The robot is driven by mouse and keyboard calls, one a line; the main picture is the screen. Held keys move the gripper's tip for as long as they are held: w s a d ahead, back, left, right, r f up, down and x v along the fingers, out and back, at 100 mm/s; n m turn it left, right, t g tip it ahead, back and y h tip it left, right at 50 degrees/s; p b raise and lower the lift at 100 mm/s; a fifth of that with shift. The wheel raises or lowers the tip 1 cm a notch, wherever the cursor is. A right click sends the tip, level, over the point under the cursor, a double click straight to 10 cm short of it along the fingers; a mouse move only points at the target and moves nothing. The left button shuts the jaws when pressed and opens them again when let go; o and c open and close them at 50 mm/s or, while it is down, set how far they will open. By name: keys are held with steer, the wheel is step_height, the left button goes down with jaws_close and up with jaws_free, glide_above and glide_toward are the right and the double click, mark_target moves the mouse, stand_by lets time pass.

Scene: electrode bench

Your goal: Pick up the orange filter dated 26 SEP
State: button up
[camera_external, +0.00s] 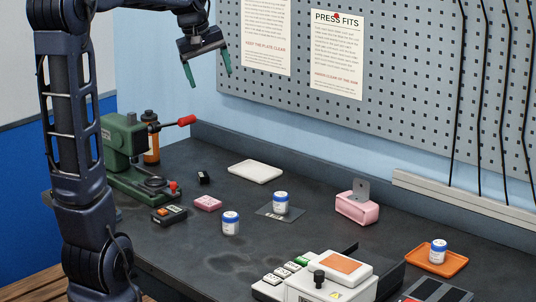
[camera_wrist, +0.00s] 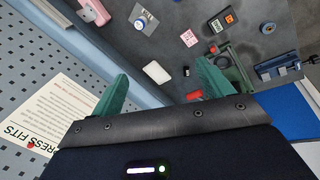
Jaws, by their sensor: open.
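My gripper (camera_external: 209,78) hangs high over the back left of the bench, with its green fingers spread and empty. In the wrist view my gripper (camera_wrist: 164,84) is open above the bench. No legible "26 SEP" shows, so I cannot tell which thing is the orange filter. White jars with blue lids stand on the bench: one at front centre (camera_external: 231,226), one on a dark mat (camera_external: 280,206), one on an orange tray (camera_external: 457,266). The jar on the mat also shows in the wrist view (camera_wrist: 140,24). Their labels are too small to read.
A green press (camera_external: 119,145) with a red-ended lever and an amber cylinder (camera_external: 151,153) stand at the left. A pegboard (camera_external: 420,60) rises behind.

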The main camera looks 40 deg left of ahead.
steer(key=w+a+f+n, duration=0.2)
steer(key=w+a+n, duration=0.3)
steer(key=w+a, duration=0.6)
steer(key=n+h, duration=0.2)
steer(key=n, duration=1.1)
glide_above(144, 115)
steer(key=s+a, duration=0.1)
steer(key=s, duration=0.1)
step_height(144, 115, down, 19)
steer(key=shift+t, duration=0.3)
steer(key=x, duration=0.4)
steer(key=shift+w+d+f, duration=0.1)
steer(key=shift+w+f, duration=0.05)
steer(key=shift+f, duration=0.15)
steer(key=shift+s+x, duration=0.2)
steer(key=shift+x, duration=2.4)
jaws_close()
steer(key=shift+r, duration=0.1)
